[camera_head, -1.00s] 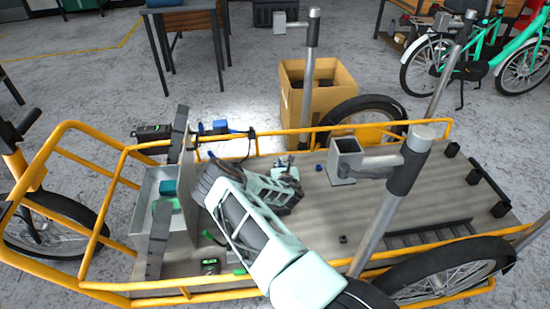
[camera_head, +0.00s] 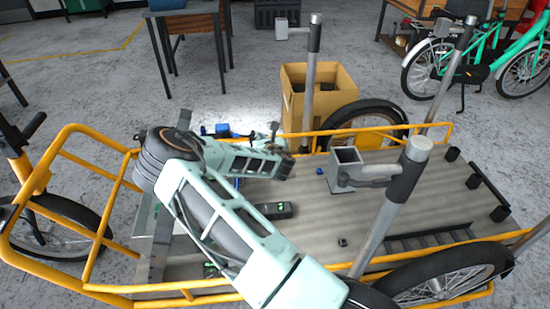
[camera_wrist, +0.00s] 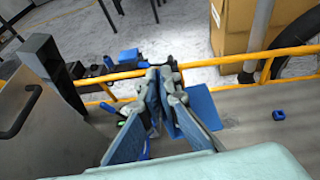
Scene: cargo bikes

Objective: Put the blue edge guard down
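My gripper (camera_wrist: 161,72) is over the far side of the cargo bike's deck, close to the yellow rail. Its fingertips are close together in the wrist view. The blue edge guard (camera_wrist: 201,106) shows as a flat blue piece just right of the fingers, and a narrow blue part appears to run between them. The gripper seems shut on it, though the finger pads are blue too and the grip is partly hidden. Whether the guard touches the deck is unclear.
The yellow rail (camera_wrist: 290,52) runs just beyond the gripper. A small blue cube (camera_head: 319,170) lies on the deck (camera_head: 310,215). A grey square holder (camera_head: 346,168) and post stand to the right. A cardboard box (camera_head: 300,108) stands behind. The mid-deck has bare room.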

